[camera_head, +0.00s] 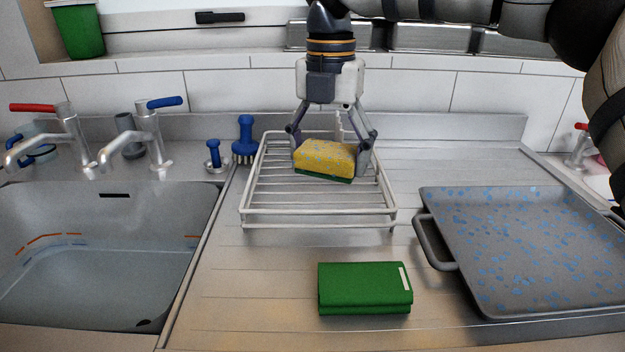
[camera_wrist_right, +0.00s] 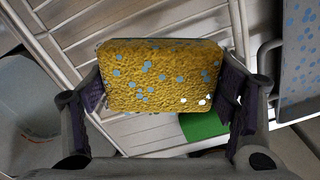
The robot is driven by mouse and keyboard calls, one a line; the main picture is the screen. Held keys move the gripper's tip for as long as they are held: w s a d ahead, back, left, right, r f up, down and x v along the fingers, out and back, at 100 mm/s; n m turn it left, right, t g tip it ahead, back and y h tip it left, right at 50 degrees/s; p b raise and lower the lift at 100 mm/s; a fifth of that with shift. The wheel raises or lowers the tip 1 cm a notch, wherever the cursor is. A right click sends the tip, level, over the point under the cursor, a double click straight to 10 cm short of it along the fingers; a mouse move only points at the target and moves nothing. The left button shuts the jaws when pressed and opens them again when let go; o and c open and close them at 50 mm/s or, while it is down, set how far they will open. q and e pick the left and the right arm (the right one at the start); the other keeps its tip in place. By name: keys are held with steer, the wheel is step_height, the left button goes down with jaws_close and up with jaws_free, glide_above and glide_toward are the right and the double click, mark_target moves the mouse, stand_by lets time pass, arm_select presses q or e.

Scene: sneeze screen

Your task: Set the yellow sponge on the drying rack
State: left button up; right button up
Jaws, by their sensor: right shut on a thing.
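The yellow sponge (camera_head: 325,158) has pale blue spots and a green underside. My right gripper (camera_head: 331,150) is shut on it, with one finger at each end. In the right wrist view the sponge (camera_wrist_right: 160,76) fills the space between the fingers of the gripper (camera_wrist_right: 165,95). The white wire drying rack (camera_head: 318,218) stands on the ribbed drainboard, and the sponge is over its middle to right part. I cannot tell whether the sponge touches the rack's wires. My left gripper is not in view.
A green folded cloth or pad (camera_head: 364,288) lies in front of the rack. A grey blue-spotted tray (camera_head: 520,250) lies to the right. The sink (camera_head: 100,260) with taps (camera_head: 150,140) is at left. Blue-handled brushes (camera_head: 245,138) stand just left of the rack.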

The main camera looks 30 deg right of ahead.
mark_target(318, 194)
steer(key=shift+w+a+f, duration=0.2)
steer(key=shift+w+f, duration=0.45)
steer(key=shift+f, duration=0.15)
steer(key=shift+w+a+f, duration=0.1)
steer(key=shift+w+f, duration=0.1)
steer(key=shift+f, duration=0.75)
steer(key=shift+w+a+f, duration=0.1)
steer(key=shift+w+f, duration=0.05)
steer(key=shift+f, duration=0.75)
steer(key=shift+f, duration=0.1)
steer(key=o, duration=1)
steer(key=shift+c, duration=0.2)
step_height(318, 194, up, 12)
steer(key=shift+r, duration=0.1)
